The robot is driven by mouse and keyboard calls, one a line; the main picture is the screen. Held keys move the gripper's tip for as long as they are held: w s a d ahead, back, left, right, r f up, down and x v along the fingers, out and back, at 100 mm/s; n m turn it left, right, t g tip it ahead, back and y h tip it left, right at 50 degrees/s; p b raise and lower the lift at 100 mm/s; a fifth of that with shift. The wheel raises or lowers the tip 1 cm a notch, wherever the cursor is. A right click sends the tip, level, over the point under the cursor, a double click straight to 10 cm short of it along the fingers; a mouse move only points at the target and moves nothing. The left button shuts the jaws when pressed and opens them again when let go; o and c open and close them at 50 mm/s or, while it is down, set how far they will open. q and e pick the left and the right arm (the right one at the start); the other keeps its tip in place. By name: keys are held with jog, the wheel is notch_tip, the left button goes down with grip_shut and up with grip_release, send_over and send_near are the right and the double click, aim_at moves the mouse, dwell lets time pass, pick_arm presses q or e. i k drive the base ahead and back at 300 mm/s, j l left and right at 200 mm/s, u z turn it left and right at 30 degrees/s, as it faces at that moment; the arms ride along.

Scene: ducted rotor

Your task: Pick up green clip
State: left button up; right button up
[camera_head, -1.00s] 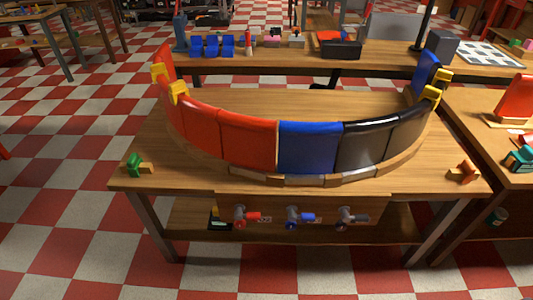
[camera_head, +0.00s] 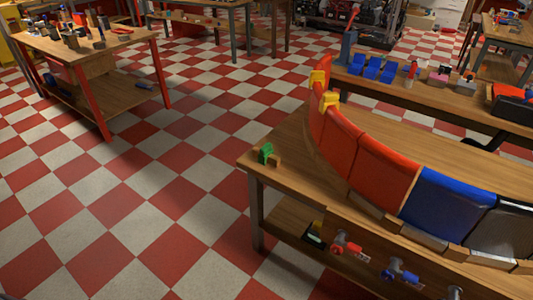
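The green clip (camera_head: 266,152) is small and sits at the left end of the near wooden table (camera_head: 283,187), close to its left edge. A small wooden block is beside it; I cannot tell whether the clip is attached to the block. Neither of my grippers shows in the head view.
A curved row of red panels (camera_head: 382,168), a blue panel (camera_head: 444,200) and black panels stands on the table, with yellow clips (camera_head: 330,99) at its left end. Valves (camera_head: 345,246) are on the table's front. Open checkered floor (camera_head: 150,205) lies to the left.

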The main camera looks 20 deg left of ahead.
aim_at(265, 150)
jog(key=i+j+z, duration=0.25)
jog(key=i+j, duration=0.45)
jog(key=j, duration=0.1)
